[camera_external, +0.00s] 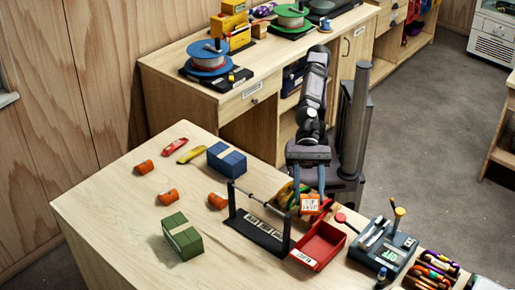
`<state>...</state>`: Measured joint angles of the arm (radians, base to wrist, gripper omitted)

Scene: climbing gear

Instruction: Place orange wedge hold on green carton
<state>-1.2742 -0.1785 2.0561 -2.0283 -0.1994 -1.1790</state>
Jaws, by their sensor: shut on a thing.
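My gripper (309,197) points down above the right part of the wooden table. Its blue fingers are shut on a small orange block with a white label (310,204), which looks like the orange wedge hold. The held block is by the back edge of the red tray, and its height above it is hard to tell. The green carton (182,237) with a pale band of tape stands at the table's front left, well to the left of my gripper. Its top is bare.
A black rack with a bar (258,230) stands between the carton and my gripper. The red tray (318,247) and a grey device (382,248) are at right. A blue carton (226,160) and several orange pieces (167,197) are at left.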

